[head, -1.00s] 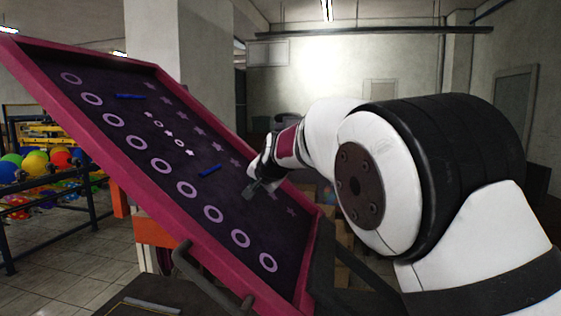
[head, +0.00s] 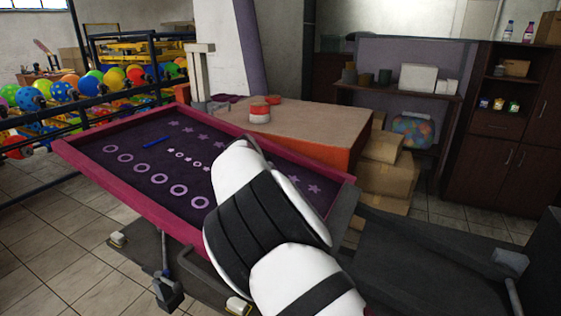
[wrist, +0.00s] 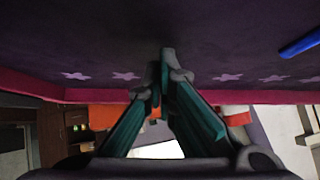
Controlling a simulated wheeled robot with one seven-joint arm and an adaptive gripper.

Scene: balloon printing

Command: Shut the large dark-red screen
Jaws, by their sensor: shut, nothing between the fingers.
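The large screen has a dark-red frame (head: 120,188) around a dark purple panel (head: 135,150) printed with rings and stars. In the head view it lies low and close to level; I cannot tell whether it is fully down. My white and black arm covers its near right part and hides my gripper there. In the wrist view the panel (wrist: 90,35) fills the top, with the frame (wrist: 85,95) beyond. My gripper (wrist: 167,72) is shut and empty, its tips at or very near the panel; contact is unclear.
A blue strip (head: 157,142) lies on the panel. Behind stands an orange-sided table (head: 320,125) with red-and-white tubs (head: 259,113). Cardboard boxes (head: 385,175) are stacked to its right. A rack of balloons (head: 75,95) is at the left. A dark flat surface (head: 420,270) extends at lower right.

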